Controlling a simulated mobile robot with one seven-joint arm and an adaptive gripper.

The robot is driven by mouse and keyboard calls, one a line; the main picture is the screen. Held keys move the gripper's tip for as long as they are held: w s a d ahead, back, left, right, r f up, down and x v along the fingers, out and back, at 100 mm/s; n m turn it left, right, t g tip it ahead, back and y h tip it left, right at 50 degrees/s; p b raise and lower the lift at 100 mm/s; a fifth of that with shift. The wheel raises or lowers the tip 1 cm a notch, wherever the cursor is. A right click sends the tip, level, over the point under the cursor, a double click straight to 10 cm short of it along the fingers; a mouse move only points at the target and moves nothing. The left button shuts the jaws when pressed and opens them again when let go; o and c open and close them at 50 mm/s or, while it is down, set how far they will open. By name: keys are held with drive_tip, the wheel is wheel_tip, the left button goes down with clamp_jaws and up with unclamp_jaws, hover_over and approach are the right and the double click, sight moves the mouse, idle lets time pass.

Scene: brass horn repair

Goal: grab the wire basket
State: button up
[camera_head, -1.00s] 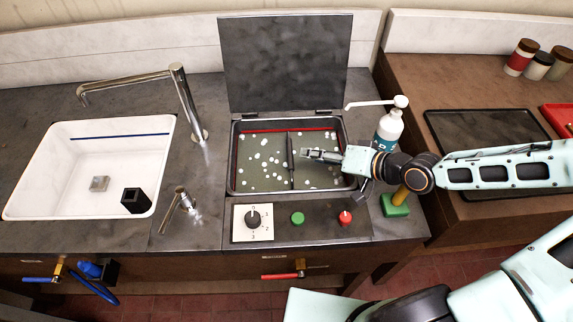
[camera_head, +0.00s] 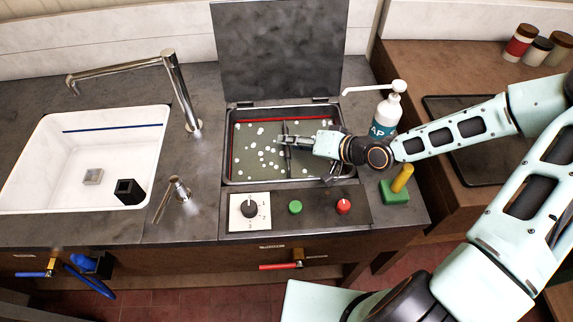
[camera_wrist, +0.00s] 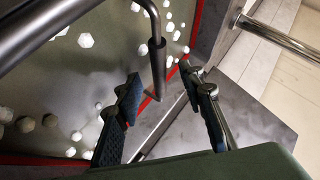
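The tank (camera_head: 228,150) is open, with murky greenish liquid and white flecks. A dark bar (camera_head: 289,165), apparently the wire basket's handle, crosses its middle; I cannot make out the basket's mesh. The wrist view shows a thick grey bar (camera_wrist: 50,22) at upper left and a thin bent rod (camera_wrist: 157,62) with a dark sleeve. My gripper (camera_head: 282,141) is above the tank at the bar's far half. In the wrist view my gripper (camera_wrist: 168,100) has its two fingers wide apart and nothing held. The rod shows between and beyond them, and I cannot tell whether they touch it.
The raised lid (camera_head: 278,50) stands behind the tank. A pump bottle (camera_head: 386,115) and a green block with a yellow handle (camera_head: 396,190) stand at its right. The control panel (camera_head: 320,208) lies in front. A white sink (camera_head: 60,180) and a tap (camera_head: 180,90) are at left.

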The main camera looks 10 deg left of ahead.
drive_tip(key=shift+x, duration=1.4)
drive_tip(key=shift+c, duration=0.6)
clamp_jaws()
